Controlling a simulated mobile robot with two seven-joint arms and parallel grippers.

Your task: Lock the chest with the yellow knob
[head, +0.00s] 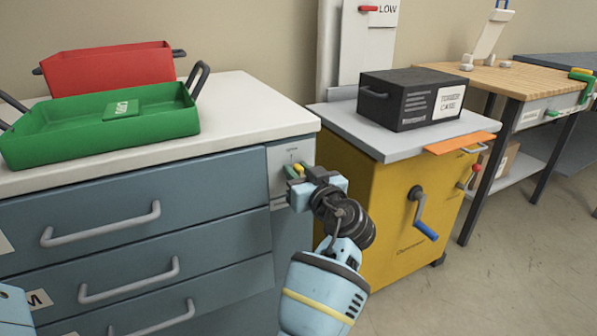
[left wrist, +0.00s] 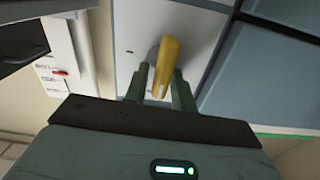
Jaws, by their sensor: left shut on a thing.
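The chest (head: 140,230) is a blue-grey drawer unit with a white top at the left of the head view. Its yellow knob (head: 299,168) is on a light panel at the upper right of the front, partly hidden by my left gripper (head: 297,172). In the left wrist view the yellow knob (left wrist: 166,68) lies between the two green fingers of my left gripper (left wrist: 162,85), which is shut on it. The knob looks like a bar on a round base. My right gripper is not in view.
A green tray (head: 60,140) and a red tray (head: 105,72) stand on the chest. A yellow cabinet (head: 375,225) with a blue-handled crank (head: 422,212) and a black case (head: 400,105) on top stands close at the right. Bare floor (head: 520,270) is at the lower right.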

